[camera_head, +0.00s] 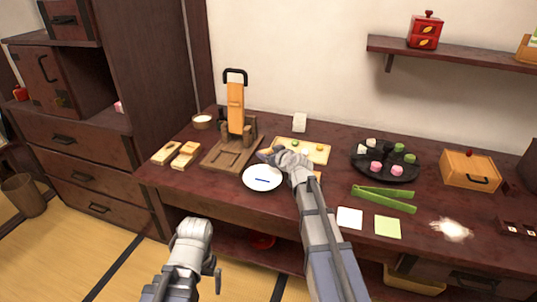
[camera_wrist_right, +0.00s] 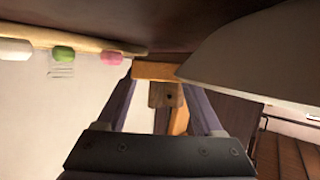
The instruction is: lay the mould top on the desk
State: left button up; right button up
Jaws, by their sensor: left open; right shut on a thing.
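My right gripper (camera_head: 272,156) is over the desk (camera_head: 330,190), just behind the white plate (camera_head: 263,178). In the right wrist view it is shut on a small wooden piece (camera_wrist_right: 160,95), which may be the mould top; the gripper mostly hides it in the head view. Two pale wooden blocks (camera_head: 186,155) lie side by side on the desk's left part, apart from the gripper. My left gripper (camera_head: 196,232) is open and empty in front of the desk, below the desk top.
A wooden press (camera_head: 235,105) stands left of the plate. A board with small sweets (camera_head: 318,152) lies behind my right gripper. A dark round tray (camera_head: 372,172), green tongs (camera_head: 383,200) and paper squares (camera_head: 387,227) are to the right. The desk's left front is fairly clear.

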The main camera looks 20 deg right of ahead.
jog(key=shift+f+b, duration=0.35)
jog(key=shift+f, duration=0.15)
jog(key=o, duration=1.5)
jog(key=shift+r+p, duration=0.6)
jog(key=p+v, duration=0.4)
jog(key=v, duration=0.6)
jog(key=shift+s+r, duration=0.3)
jog(key=shift+s, duration=0.05)
jog(key=shift+s+d+r+p, duration=0.15)
jog(key=shift+s+p, duration=0.15)
jog(key=shift+s, duration=0.25)
